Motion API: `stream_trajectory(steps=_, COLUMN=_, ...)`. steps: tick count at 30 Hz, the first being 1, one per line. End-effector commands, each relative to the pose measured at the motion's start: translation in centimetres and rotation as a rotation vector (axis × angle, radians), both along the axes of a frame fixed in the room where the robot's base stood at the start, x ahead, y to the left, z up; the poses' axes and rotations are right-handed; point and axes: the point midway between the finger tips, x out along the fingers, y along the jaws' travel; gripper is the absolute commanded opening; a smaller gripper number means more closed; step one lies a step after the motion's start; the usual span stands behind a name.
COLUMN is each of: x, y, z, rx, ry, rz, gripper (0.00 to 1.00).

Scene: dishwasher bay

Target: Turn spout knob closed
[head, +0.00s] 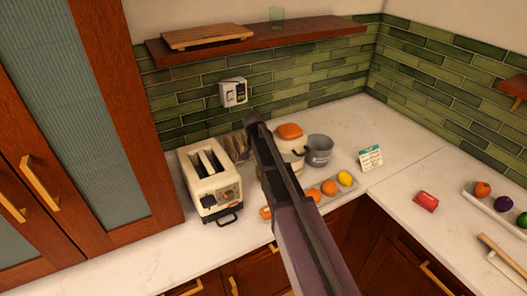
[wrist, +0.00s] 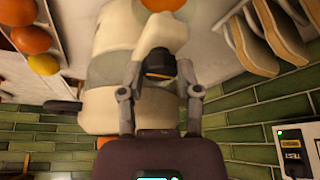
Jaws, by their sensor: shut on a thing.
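The spout knob (wrist: 160,62) is a small dark cylinder with an orange-yellow mark. In the wrist view it sits against a cream dispenser (wrist: 100,107) that has a grey-green band. My gripper (wrist: 160,70) has one finger on each side of the knob and is shut on it. In the head view the dispenser (head: 297,160) stands on the counter, with an orange lid (head: 290,131), partly behind my arm. My arm hides the knob and the fingers there. How far the knob is turned cannot be told.
A cream toaster (head: 210,180) stands left of my arm, with upright plates (head: 238,145) close behind. A fruit tray holds a lemon (head: 345,179). A wall box (head: 233,92) and a shelf (head: 275,40) are behind.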

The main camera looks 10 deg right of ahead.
Motion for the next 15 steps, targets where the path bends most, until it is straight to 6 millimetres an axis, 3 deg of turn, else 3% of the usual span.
stream_trajectory(steps=15, x=-0.09, y=-0.11, z=-0.03, rx=-0.003, ry=0.003, rz=-0.092, gripper=0.0)
